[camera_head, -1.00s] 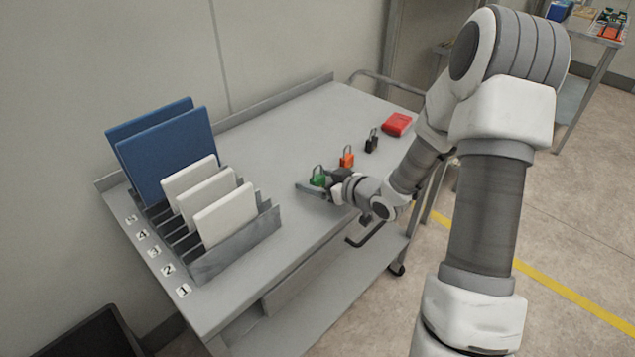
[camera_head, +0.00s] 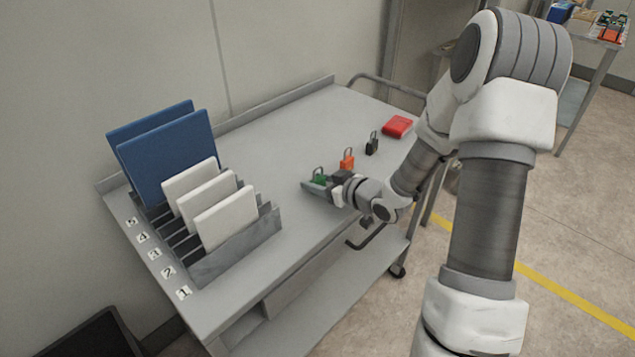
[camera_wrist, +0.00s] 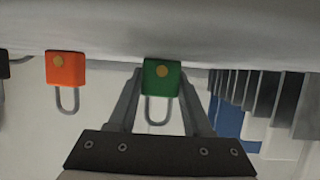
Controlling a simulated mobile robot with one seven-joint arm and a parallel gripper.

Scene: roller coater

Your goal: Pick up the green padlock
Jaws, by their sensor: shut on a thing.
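The green padlock (camera_head: 319,179) stands on the grey cart top near its front edge, to the right of the slotted rack. In the wrist view the green padlock (camera_wrist: 161,78) sits between the two fingers of my gripper (camera_wrist: 160,90), its shackle hanging toward the palm. My gripper (camera_head: 318,186) is low over the cart top and shut on the padlock's sides. In the head view the fingers partly hide the padlock's lower body. I cannot tell whether the padlock touches the cart top.
An orange padlock (camera_head: 346,161) stands close behind, then a black padlock (camera_head: 372,145) and a red box (camera_head: 398,126). The rack (camera_head: 235,258) on the left holds white and blue panels. The cart's middle between rack and padlocks is clear.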

